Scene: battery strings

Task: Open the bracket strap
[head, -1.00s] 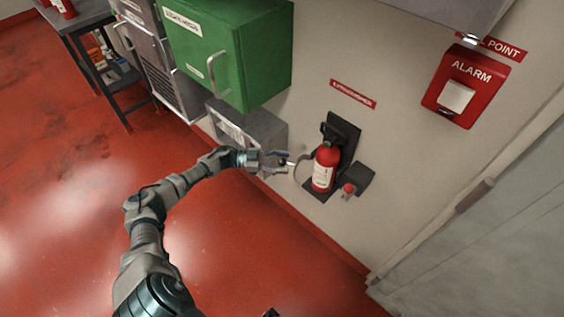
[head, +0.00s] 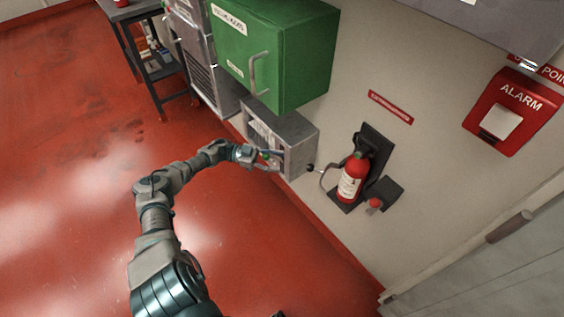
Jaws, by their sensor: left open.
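The red fire extinguisher (head: 350,183) stands upright in a dark wall bracket (head: 374,140). The grey bracket strap (head: 323,178) sticks out from the left side of the bracket as a curved band, swung away from the extinguisher's front. A small dark knob (head: 311,167) sits at its free end. My left gripper (head: 278,161) is open and empty, left of the knob, with a visible gap between them. It shows in front of a grey wall box. My right gripper does not show.
The grey wall box (head: 300,147) is close behind my left gripper, under a green cabinet (head: 285,55). A dark block with a red cap (head: 375,204) sits right of the extinguisher. A red alarm box (head: 515,108) is at the upper right. The red floor is open at left.

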